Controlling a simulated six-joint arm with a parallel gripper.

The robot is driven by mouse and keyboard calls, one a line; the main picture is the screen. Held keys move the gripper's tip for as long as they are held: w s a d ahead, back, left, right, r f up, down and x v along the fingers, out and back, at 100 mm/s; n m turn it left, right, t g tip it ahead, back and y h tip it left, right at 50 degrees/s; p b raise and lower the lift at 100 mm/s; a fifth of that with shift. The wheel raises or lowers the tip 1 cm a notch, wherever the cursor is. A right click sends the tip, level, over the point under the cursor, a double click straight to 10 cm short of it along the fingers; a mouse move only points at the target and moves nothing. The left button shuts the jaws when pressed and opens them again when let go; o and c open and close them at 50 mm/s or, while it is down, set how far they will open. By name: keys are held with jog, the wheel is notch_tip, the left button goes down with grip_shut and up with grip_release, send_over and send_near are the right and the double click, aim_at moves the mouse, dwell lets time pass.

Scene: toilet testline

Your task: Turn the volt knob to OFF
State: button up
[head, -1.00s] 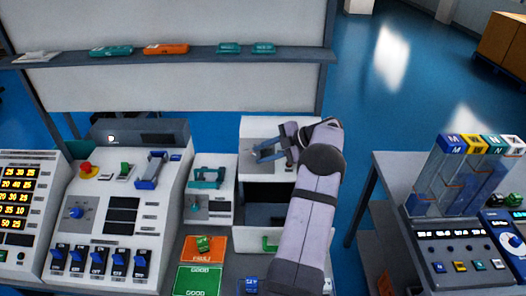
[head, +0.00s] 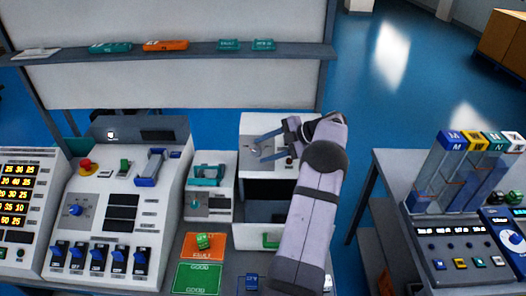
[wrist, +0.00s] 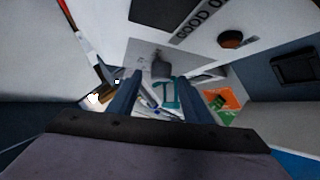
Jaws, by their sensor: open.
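My gripper (head: 259,148) is at the grey plate on top of the white box (head: 248,122), with its two blue fingers apart and pointing left. In the wrist view the open fingers (wrist: 160,82) flank a small grey knob (wrist: 161,68), which stands on a grey plate. The knob shows a little beyond the fingertips; I cannot tell whether they touch it. A label beside it reads partly "GOOD O". No volt marking is readable, and the knob's pointing direction is unclear.
The left console has a blue knob (head: 75,210), several blue switches and a red button (head: 86,165). A small box with a teal handle (head: 207,174) stands left of the white box. Orange (head: 203,247) and green (head: 198,279) pads lie in front. The right table (head: 388,168) holds another panel.

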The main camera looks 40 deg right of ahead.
jog(key=b+v, duration=0.1)
jog(key=v, duration=0.5)
jog(key=shift+b, duration=0.4)
